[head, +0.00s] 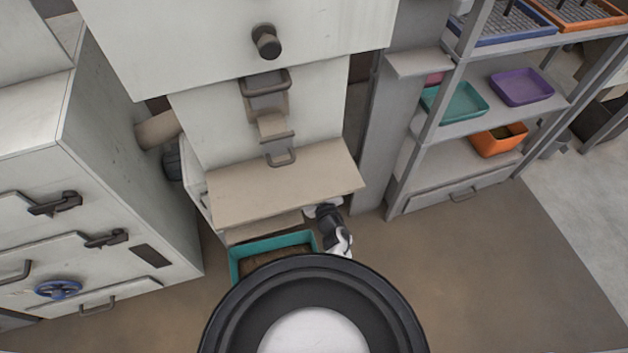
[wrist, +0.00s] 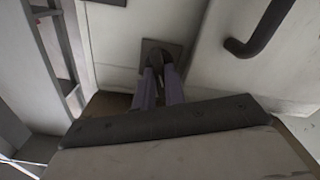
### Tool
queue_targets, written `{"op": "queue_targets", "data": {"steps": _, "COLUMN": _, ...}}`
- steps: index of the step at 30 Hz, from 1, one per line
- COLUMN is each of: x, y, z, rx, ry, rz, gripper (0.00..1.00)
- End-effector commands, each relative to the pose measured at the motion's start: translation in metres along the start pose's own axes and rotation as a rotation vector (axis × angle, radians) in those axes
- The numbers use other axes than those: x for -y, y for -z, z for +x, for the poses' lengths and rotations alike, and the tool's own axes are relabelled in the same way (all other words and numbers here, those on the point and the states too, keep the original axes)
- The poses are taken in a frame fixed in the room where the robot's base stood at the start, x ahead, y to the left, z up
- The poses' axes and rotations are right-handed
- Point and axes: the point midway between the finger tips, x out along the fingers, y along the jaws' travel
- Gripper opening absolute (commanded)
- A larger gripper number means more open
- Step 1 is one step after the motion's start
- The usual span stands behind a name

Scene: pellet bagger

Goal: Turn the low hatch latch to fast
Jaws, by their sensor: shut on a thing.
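The low hatch latch (wrist: 161,50) shows in the wrist view as a dark part on a dark square plate, on a pale panel. My gripper (wrist: 160,76) is at the latch, its two grey-purple fingers shut on it from either side. The fingers cover much of the latch, so I cannot tell which way it is turned. In the head view the latch and my fingers are hidden under the beige ledge (head: 285,185); only part of my arm shows beside the ledge's right front corner.
A dark bar handle (wrist: 258,28) stands out at the right in the wrist view. A teal bin (head: 232,262) with brown contents sits under the ledge, left of my arm. A grey shelf rack (head: 440,165) with trays stands at the right. The floor (head: 470,270) before it is clear.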

Motion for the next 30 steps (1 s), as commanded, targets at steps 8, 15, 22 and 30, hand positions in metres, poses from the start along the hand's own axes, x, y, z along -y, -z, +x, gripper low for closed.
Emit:
{"op": "queue_targets", "data": {"steps": 8, "x": 0.0011, "y": -0.0012, "z": 0.0004, "rx": -0.001, "ry": -0.002, "rz": -0.265, "gripper": 0.00}}
{"op": "queue_targets", "data": {"steps": 15, "x": 0.0019, "y": -0.0016, "z": 0.0004, "rx": -0.001, "ry": -0.003, "rz": -0.493, "gripper": 0.00}}
{"op": "queue_targets", "data": {"steps": 22, "x": 0.0028, "y": -0.0024, "z": 0.0003, "rx": 0.000, "ry": -0.003, "rz": -0.711, "gripper": 0.00}}
{"op": "queue_targets", "data": {"steps": 30, "x": 0.0039, "y": -0.0028, "z": 0.0004, "rx": -0.001, "ry": -0.002, "rz": -0.939, "gripper": 0.00}}
